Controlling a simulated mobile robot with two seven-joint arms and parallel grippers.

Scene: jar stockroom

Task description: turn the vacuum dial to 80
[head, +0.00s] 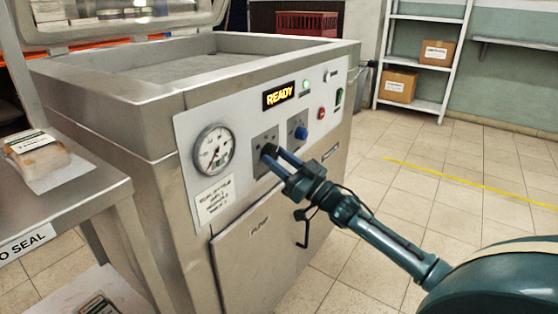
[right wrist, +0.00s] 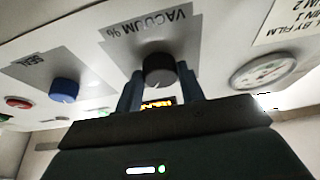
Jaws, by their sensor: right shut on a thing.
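The vacuum dial is a black knob on the machine's front panel, seen in the head view (head: 268,149) between the gauge and a blue knob. In the right wrist view the dial (right wrist: 158,68) stands beside the label "VACUUM %". My right gripper (head: 277,156) is shut on the dial, with one finger on each side of it. The number the dial points to cannot be read. My left gripper is not in view.
A round gauge (head: 214,150), a lit READY display (head: 278,95) and a blue knob (head: 302,133) share the panel. A side table (head: 85,200) with a packed item (head: 38,155) stands at the left. Tiled floor (head: 440,165) is clear at the right.

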